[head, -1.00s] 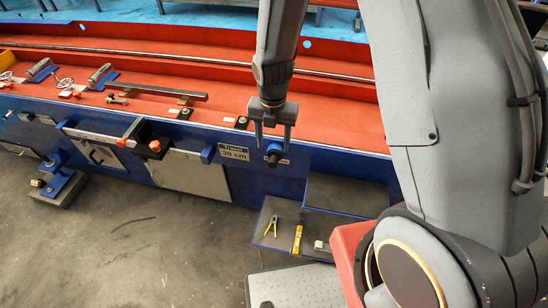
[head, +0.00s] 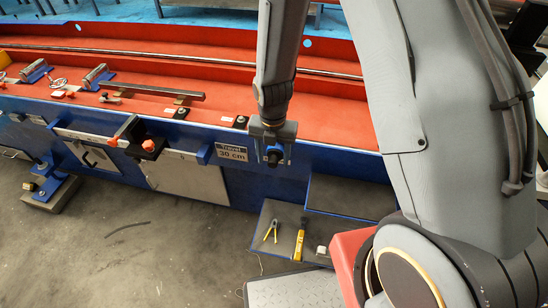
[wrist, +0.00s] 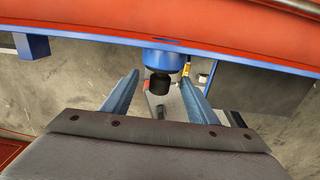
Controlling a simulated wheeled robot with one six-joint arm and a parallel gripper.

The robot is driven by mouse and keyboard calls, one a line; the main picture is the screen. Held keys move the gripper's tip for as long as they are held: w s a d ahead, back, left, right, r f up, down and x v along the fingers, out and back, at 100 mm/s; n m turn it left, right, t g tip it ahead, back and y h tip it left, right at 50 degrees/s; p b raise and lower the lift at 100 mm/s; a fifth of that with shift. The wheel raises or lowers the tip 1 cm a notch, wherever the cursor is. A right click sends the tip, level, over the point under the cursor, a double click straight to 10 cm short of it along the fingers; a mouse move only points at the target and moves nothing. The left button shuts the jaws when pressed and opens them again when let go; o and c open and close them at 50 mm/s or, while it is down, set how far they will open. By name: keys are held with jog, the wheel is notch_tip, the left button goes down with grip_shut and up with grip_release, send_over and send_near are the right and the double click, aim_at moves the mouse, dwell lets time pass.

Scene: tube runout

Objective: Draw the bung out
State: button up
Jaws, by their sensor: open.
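The bung is a short black plug (wrist: 159,84) on the end of a round blue fitting (wrist: 166,60) at the blue side of the long red-topped bench. In the head view the bung (head: 275,157) shows between my fingers. My gripper (head: 272,161) is open, with its two blue-grey fingers pointing down, one on each side of the bung. In the wrist view my gripper (wrist: 160,78) has a visible gap between each finger and the bung. I cannot tell the exact depth of the fingers beside it.
A "Travel 30 cm" sign (head: 232,153) is just left of my gripper. A stop with red knobs (head: 135,140) sits further left on a rail. Below is a low grey step (head: 285,215) with pliers and a yellow tool (head: 299,240). Open floor lies at left.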

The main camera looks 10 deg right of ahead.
grip_shut()
jog(key=shift+s+a, duration=0.1)
jog(key=shift+s, duration=0.15)
dwell(0.4)
jog(key=s+a+p, duration=0.3)
jog(key=s, duration=0.5)
jog(key=shift+a, duration=0.2)
dwell(0.6)
jog(key=shift+s, duration=0.1)
